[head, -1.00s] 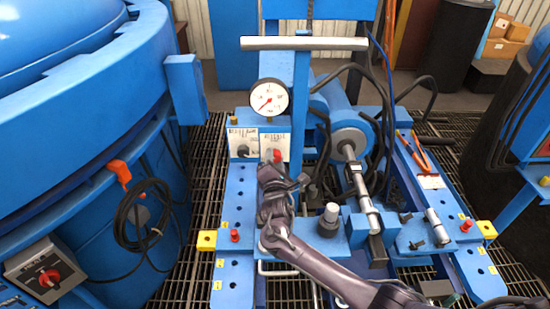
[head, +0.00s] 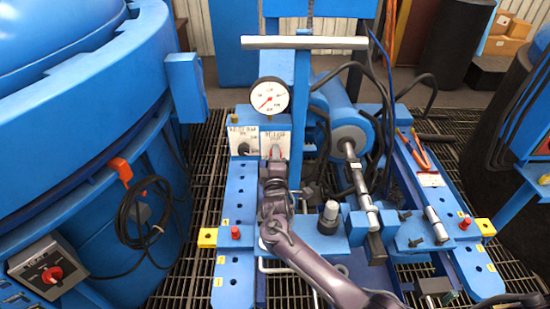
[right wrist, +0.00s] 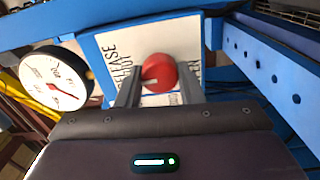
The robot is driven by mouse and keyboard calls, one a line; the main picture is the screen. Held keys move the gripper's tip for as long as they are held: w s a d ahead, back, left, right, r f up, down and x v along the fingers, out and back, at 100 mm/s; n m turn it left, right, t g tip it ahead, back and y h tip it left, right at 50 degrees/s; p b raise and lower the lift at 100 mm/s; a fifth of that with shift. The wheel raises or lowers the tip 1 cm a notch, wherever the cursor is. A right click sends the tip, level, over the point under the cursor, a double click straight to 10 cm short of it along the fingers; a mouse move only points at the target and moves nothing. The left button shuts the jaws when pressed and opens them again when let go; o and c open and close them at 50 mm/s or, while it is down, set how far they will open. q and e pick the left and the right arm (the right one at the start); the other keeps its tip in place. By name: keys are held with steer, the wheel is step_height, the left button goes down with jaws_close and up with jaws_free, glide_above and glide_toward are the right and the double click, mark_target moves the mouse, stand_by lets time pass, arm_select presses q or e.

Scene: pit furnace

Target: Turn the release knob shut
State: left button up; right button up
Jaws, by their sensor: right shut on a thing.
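The release knob (right wrist: 160,72) is round and red, on a white plate (right wrist: 112,40) lettered RELEASE, with SHUT and OPEN marks. A pale pointer line on the knob faces left in the right wrist view, roughly toward the SHUT lettering. My right gripper (right wrist: 158,88) has one finger on each side of the knob and is shut on it. In the head view, the right gripper (head: 275,158) reaches the panel below the gauge and hides most of the knob. My left gripper is not in view.
A round pressure gauge (head: 270,97) stands just above the panel. A second plate with a black knob (head: 243,148) is left of the release plate. A T-handled post (head: 303,43) rises close on the right. The large blue furnace vessel (head: 70,110) fills the left.

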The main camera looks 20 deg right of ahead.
steer(key=shift+m, duration=0.3)
steer(key=o, duration=1)
steer(key=v, duration=0.7)
steer(key=shift+s+p, duration=0.3)
steer(key=shift+s, duration=0.1)
steer(key=shift+a, duration=0.1)
